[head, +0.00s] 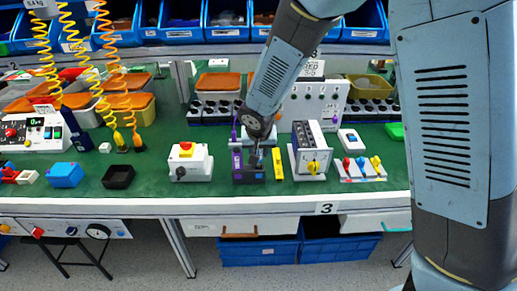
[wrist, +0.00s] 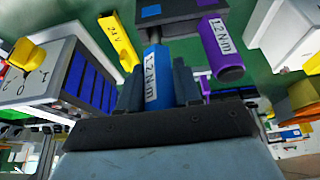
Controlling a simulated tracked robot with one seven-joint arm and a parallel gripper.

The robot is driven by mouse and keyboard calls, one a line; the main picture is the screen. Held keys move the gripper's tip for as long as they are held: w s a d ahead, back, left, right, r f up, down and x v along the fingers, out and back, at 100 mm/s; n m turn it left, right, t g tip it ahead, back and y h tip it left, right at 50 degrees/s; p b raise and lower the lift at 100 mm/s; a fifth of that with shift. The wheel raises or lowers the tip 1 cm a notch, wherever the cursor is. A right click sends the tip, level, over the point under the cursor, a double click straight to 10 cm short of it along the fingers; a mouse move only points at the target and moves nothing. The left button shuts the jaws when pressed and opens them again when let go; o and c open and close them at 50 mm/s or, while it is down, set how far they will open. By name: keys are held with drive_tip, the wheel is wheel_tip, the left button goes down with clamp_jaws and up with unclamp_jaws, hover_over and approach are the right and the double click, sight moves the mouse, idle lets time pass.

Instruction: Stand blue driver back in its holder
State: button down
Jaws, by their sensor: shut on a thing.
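The blue driver (wrist: 153,62), with a white "1.2 N·m" label, is between the two dark fingers of my gripper (wrist: 158,85) in the wrist view. My gripper is shut on its handle. The dark holder (wrist: 180,24) is just beyond the driver's far end; whether the driver's shaft is inside it cannot be seen. A purple driver (wrist: 222,52) stands at the holder beside the blue one. In the head view my gripper (head: 256,152) is over the holder (head: 248,177), at the right of the purple driver (head: 236,158). The blue driver is mostly hidden there.
A yellow "24 V" piece (head: 278,163) stands close right of the holder. The rotary switch box (head: 308,152) with a yellow knob is farther right. A white box with a red button (head: 188,160) is at left. Blue bins (head: 176,22) line the back.

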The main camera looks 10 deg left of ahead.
drive_tip(key=shift+f, duration=1.6)
drive_tip(key=c, duration=0.7)
unclamp_jaws()
drive_tip(key=v, duration=1.3)
drive_tip(key=shift+s+r, duration=0.15)
drive_tip(key=shift+r, duration=0.1)
